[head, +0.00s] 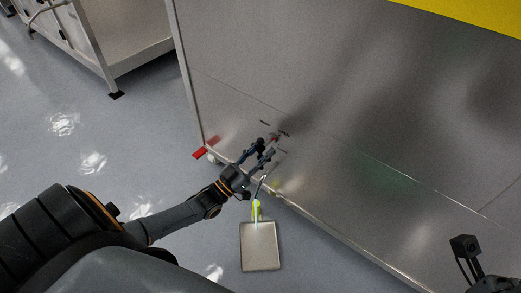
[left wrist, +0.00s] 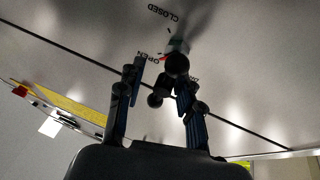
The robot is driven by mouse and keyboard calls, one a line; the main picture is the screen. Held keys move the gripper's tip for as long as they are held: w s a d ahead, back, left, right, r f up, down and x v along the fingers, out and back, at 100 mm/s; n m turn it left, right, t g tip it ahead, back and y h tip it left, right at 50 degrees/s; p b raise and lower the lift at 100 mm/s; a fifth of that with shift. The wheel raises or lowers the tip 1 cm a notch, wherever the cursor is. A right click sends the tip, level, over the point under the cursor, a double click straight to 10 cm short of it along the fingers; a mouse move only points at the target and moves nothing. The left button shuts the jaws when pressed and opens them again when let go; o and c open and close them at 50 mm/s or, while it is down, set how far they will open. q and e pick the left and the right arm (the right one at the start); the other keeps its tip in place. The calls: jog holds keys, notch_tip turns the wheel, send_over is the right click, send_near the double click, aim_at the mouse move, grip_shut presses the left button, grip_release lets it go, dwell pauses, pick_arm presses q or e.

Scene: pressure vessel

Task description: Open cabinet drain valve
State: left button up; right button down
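The drain valve (left wrist: 178,47) is a short grey stem with a dark round end on the cabinet's metal panel. In the left wrist view it stands between printed words CLOSED and OPEN, with a small red pointer (left wrist: 163,59) beside OPEN. In the head view the valve (head: 274,138) is small and partly behind my gripper. My left gripper (head: 262,149) is at the lower cabinet front. In the left wrist view its fingers (left wrist: 158,92) are apart, one on each side of the valve; I see no clear contact. A dark round knob (left wrist: 155,99) shows between them.
The large steel cabinet (head: 330,120) fills the right, with a red piece (head: 199,153) at its lower corner. A metal bench (head: 125,35) stands at upper left. Floor at left is clear.

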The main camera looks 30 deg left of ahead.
pick_arm(q)
jog(key=shift+s+a, duration=0.1)
jog(key=shift+a, duration=0.05)
jog(key=v, duration=1.1)
jog(key=shift+s+f, duration=0.2)
jog(key=shift+s, duration=0.15)
